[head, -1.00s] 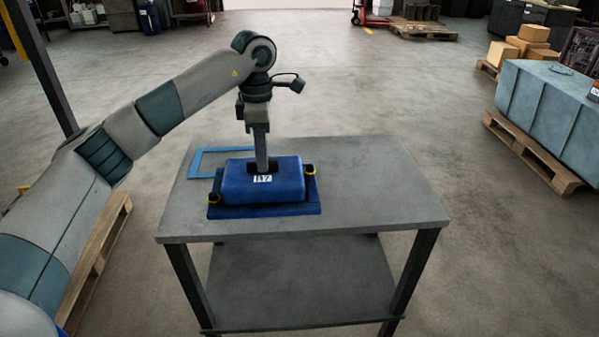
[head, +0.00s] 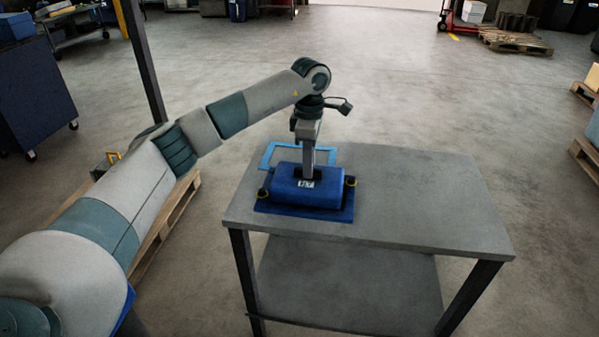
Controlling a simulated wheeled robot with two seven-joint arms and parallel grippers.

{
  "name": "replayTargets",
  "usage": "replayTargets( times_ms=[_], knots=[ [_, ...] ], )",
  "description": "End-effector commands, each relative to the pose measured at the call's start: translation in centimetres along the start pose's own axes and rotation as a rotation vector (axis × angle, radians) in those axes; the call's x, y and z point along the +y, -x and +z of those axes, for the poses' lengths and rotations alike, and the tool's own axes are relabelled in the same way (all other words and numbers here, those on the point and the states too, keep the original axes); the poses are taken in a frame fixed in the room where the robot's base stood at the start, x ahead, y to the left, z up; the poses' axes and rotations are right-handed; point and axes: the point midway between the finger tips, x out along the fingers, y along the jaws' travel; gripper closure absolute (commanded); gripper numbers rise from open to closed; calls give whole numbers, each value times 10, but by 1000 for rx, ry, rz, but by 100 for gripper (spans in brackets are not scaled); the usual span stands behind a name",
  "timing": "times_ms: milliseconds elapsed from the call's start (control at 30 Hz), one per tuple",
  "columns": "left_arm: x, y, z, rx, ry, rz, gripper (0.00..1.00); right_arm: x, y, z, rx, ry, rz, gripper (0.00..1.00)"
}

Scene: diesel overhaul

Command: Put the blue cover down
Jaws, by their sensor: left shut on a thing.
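The blue cover (head: 328,194) is a blue block with a wide flat flange, a small white label and yellow-ringed black knobs at its sides. It is level over the left part of the grey table (head: 420,205), in front of a light-blue rectangular outline (head: 266,156) on the tabletop. I cannot tell whether its underside touches the table. My left gripper (head: 308,176) points straight down and is shut on the top middle of the cover. The cover hides part of the outline. My right gripper is not in view.
The table's right half is bare, with an empty lower shelf (head: 345,285). A wooden pallet (head: 165,232) lies left of the table, under my left arm. A dark post (head: 140,60) and a dark blue cabinet (head: 35,95) stand at left. Open floor lies behind the table.

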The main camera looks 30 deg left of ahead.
Motion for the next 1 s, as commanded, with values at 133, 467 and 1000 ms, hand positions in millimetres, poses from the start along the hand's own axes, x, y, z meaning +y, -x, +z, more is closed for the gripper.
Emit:
replayTargets(
  times_ms=[133, 467, 1000],
  knots=[
    [12, -10, -19, -1, 4, 0, 100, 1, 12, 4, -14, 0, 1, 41],
    [20, -19, -29, -1, 0, 3, 100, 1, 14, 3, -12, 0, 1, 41],
    [19, -48, -29, 0, 1, -1, 100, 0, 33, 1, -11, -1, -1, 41]
  ],
)
